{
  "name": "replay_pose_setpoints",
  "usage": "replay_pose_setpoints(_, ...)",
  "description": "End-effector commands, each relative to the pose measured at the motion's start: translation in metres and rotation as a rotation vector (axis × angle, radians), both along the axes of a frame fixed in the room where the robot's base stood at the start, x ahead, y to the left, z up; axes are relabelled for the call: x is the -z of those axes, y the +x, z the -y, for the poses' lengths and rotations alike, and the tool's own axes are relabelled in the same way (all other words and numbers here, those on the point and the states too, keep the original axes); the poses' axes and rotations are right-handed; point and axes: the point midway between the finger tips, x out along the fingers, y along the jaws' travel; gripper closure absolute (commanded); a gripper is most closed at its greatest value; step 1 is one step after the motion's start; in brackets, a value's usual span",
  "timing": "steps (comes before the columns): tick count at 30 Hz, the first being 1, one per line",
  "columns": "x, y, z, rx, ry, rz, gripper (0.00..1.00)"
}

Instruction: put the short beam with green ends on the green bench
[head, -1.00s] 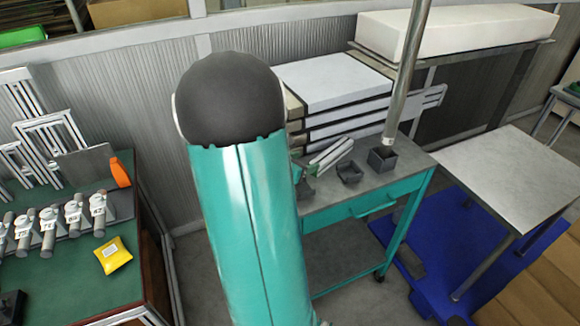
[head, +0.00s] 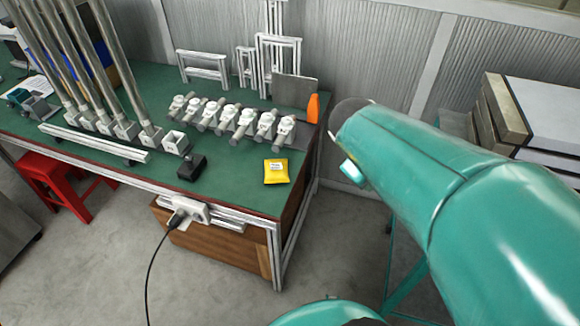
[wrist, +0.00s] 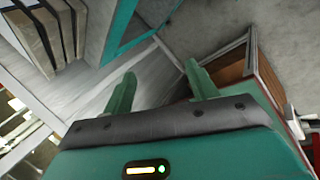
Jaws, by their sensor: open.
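The green bench (head: 232,182) fills the left and middle of the head view. No short beam with green ends can be made out in either current view. A long pale beam (head: 95,143) lies along the front of the bench, with no green ends that I can see. My gripper (wrist: 162,88) is open in the wrist view, with two green fingers apart and nothing between them. It points down past grey wall panelling and floor. In the head view my arm hides the area at right, and the gripper is not clearly visible there.
The bench holds a yellow packet (head: 276,171), a dark block (head: 191,167), several valve-like fittings, upright metal posts and an orange piece (head: 313,107). Bare green top lies around the packet. A red stool (head: 62,182) stands at left. Stacked slabs (head: 545,112) are at right.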

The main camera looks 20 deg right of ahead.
Motion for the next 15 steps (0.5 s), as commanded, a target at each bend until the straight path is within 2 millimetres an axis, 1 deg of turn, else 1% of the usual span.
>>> replay_pose_setpoints(1, -0.008, 0.003, -0.033, 0.006, 0.075, 0.091, 0.42)
replay_pose_setpoints(2, -0.012, 0.004, -0.052, 0.017, 0.127, 0.14, 0.42)
replay_pose_setpoints(3, -0.017, 0.004, -0.076, 0.028, 0.199, 0.199, 0.42)
replay_pose_setpoints(5, -0.024, 0.002, -0.109, 0.044, 0.304, 0.274, 0.42)
replay_pose_setpoints(6, -0.029, 0.0, -0.13, 0.051, 0.37, 0.312, 0.42)
replay_pose_setpoints(7, -0.032, -0.001, -0.143, 0.055, 0.415, 0.337, 0.42)
replay_pose_setpoints(9, -0.039, -0.005, -0.167, 0.064, 0.502, 0.377, 0.42)
replay_pose_setpoints(10, -0.041, -0.007, -0.175, 0.068, 0.531, 0.388, 0.42)
replay_pose_setpoints(11, -0.042, -0.008, -0.181, 0.069, 0.553, 0.396, 0.38)
replay_pose_setpoints(12, -0.044, -0.009, -0.186, 0.073, 0.574, 0.405, 0.3)
replay_pose_setpoints(13, -0.045, -0.01, -0.189, 0.075, 0.585, 0.408, 0.25)
replay_pose_setpoints(15, -0.045, -0.01, -0.191, 0.078, 0.594, 0.409, 0.25)
